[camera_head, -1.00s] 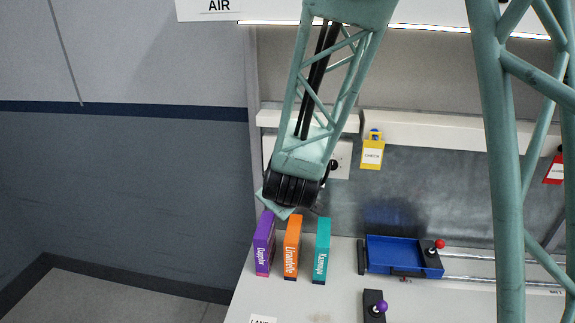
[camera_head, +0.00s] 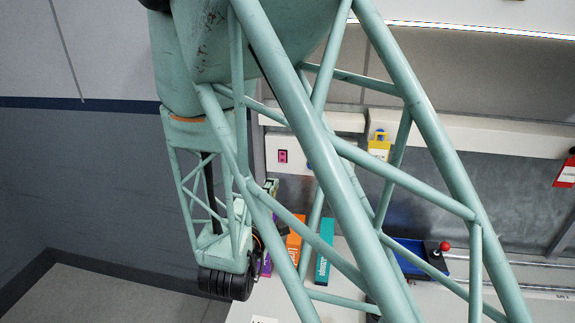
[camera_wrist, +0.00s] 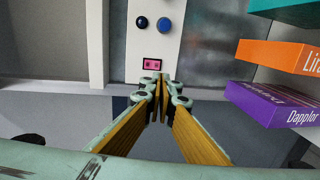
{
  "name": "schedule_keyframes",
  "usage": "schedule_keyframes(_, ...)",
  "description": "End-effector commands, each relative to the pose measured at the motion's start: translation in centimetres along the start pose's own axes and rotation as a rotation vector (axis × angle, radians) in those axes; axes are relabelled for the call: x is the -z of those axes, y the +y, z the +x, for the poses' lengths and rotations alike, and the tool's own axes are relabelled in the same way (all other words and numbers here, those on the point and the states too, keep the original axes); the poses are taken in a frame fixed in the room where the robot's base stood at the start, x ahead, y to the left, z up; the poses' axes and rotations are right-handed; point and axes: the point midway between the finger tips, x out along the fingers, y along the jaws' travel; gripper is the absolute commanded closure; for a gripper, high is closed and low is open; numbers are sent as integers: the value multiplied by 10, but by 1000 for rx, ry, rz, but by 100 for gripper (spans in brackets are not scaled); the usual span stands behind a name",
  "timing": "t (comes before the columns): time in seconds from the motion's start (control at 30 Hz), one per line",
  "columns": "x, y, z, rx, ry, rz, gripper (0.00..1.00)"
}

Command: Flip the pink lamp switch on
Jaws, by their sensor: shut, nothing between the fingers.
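In the wrist view the pink switch (camera_wrist: 152,64) sits low on the pale panel, just above my fingertips in the picture. My gripper (camera_wrist: 162,78) is shut and empty, pointing towards the panel. I cannot tell whether the tips touch it. Which way the switch is set is too small to tell. In the head view my arm's lattice hides most of my gripper.
A black knob (camera_wrist: 141,22) and a blue button (camera_wrist: 165,25) are on the same panel. Purple (camera_wrist: 275,105), orange (camera_wrist: 275,55) and teal (camera_head: 325,250) boxes stand close on the right.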

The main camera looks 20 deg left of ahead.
Motion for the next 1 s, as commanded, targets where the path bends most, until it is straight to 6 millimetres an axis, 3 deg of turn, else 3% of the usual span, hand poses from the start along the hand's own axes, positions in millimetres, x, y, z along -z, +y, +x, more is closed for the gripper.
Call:
schedule_keyframes(0.63,3,2,-1,-21,0,-23,100)
schedule_keyframes(1.0,2,2,24,-21,-2,-22,100)
